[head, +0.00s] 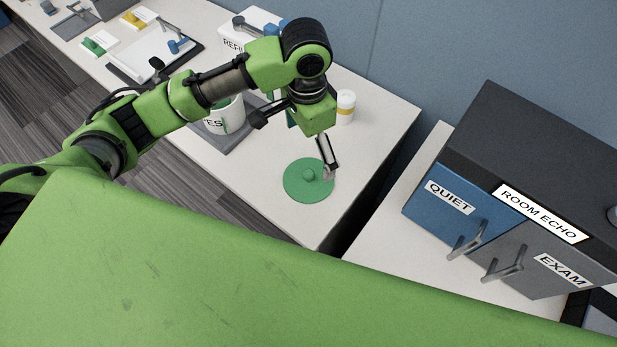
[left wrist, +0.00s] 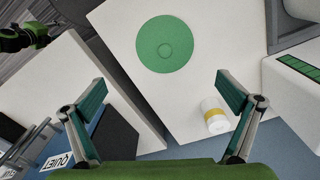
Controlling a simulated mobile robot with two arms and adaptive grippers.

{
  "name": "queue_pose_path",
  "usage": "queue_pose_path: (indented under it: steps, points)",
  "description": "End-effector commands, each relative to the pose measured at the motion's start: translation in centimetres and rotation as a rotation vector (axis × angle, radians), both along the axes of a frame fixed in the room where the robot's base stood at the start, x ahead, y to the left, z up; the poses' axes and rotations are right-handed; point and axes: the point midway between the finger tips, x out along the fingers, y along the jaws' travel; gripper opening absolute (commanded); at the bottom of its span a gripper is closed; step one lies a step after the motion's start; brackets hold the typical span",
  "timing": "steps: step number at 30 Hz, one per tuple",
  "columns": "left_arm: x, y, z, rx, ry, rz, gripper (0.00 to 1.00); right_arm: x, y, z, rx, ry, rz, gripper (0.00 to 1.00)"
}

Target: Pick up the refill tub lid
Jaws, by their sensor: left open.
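The refill tub lid is a flat green disc with a round knob (head: 308,178); it lies on the white table near its corner. It also shows whole and uncovered in the left wrist view (left wrist: 165,44). My left gripper (head: 295,147) is open and empty above the table, its fingers spread; one finger overlaps the lid's right edge in the head view. In the left wrist view the spread fingers (left wrist: 161,86) show below the lid, with nothing between them. I do not see my right gripper in the head view.
A white jar with a yellow band (head: 346,106) stands behind the gripper. A white tub with partly hidden lettering (head: 225,115) stands on a grey tray left of it. A box labelled QUIET, ROOM ECHO and EXAM (head: 520,170) stands on a separate table, across a gap.

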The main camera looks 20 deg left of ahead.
Motion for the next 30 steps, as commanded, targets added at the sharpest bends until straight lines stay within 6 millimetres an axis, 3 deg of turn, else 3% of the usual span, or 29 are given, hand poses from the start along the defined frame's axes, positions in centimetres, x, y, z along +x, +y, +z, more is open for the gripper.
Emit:
queue_pose_path:
  steps: [5, 15, 23, 30]
  points:
    - [0.2, 0.8, -0.1, 0.025, 0.013, 0.009, 1.00, 0.0, 0.0, 0.1, 0.000, 0.000, 0.000, 0.40]
    - [0.2, 0.8, -6.3, 0.024, 0.012, 0.009, 1.00, 0.1, 0.0, 0.8, 0.000, -0.001, 0.000, 0.40]
    - [0.4, 0.7, -8.3, 0.023, 0.009, 0.007, 1.00, 0.1, 0.0, 1.1, 0.000, -0.001, -0.001, 0.40]
    - [0.8, 0.5, -11.6, 0.024, 0.011, 0.007, 1.00, 0.1, 0.2, 2.2, 0.003, -0.002, -0.002, 0.40]
